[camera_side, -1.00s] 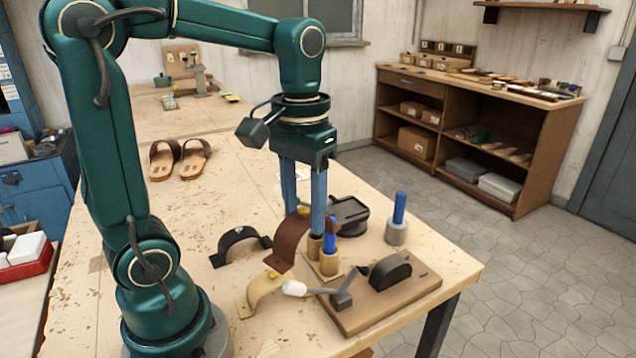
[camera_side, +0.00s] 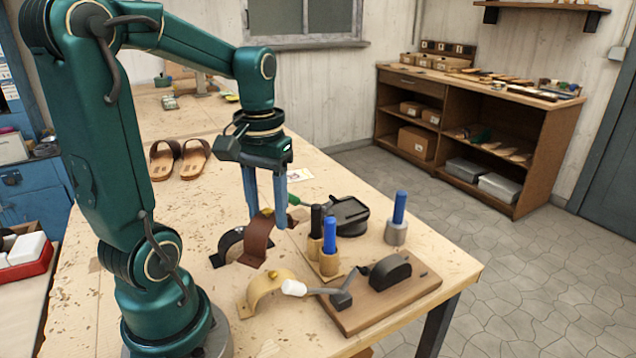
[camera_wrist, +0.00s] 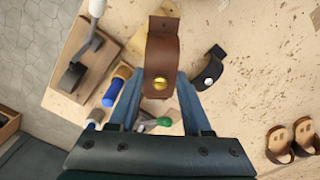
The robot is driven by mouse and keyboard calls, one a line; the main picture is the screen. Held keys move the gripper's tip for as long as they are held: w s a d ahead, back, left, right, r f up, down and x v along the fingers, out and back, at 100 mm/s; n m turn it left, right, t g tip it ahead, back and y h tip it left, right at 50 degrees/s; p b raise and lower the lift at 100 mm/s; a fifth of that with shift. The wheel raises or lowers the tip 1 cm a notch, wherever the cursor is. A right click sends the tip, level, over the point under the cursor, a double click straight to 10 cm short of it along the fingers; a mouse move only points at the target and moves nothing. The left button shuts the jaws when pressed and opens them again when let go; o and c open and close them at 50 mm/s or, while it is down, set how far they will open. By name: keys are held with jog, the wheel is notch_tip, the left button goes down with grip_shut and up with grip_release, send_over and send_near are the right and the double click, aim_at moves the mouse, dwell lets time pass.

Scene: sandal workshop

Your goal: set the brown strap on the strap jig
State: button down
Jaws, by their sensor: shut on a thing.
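The brown strap (camera_side: 257,240) is a curved band with a brass stud. My gripper (camera_side: 267,214) is shut on its upper end and holds it above the bench, in front of the black strap (camera_side: 228,240). The brown strap (camera_wrist: 163,52) also hangs between my fingers (camera_wrist: 160,95) in the wrist view, its stud towards me. What looks like the strap jig (camera_side: 405,300) is a wooden board with a black half-round form (camera_side: 391,271) and a white-tipped lever (camera_side: 318,291). The form is bare. The jig stands right of my gripper, and left of it in the wrist view (camera_wrist: 103,62).
A tan strap (camera_side: 264,286) lies left of the jig. A wooden holder with black and blue-handled tools (camera_side: 329,245) stands between my gripper and the jig. Behind are a grey-based blue tool (camera_side: 397,228) and a dark tray (camera_side: 349,215). Sandals (camera_side: 180,158) lie farther back.

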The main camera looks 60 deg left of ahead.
jog(key=shift+w+a+f+m, duration=0.45)
jog(key=shift+w+a+f, duration=0.45)
jog(key=shift+f, duration=0.7)
jog(key=shift+w+a+f+m, duration=0.5)
jog(key=shift+w+a+f, duration=0.4)
jog(key=shift+f, duration=0.7)
jog(key=shift+w+a+f+m, duration=0.45)
jog(key=shift+w+a+f, duration=0.45)
jog(key=shift+f, duration=0.7)
jog(key=shift+f, duration=0.1)
jog(key=shift+c, duration=1.7)
grip_release()
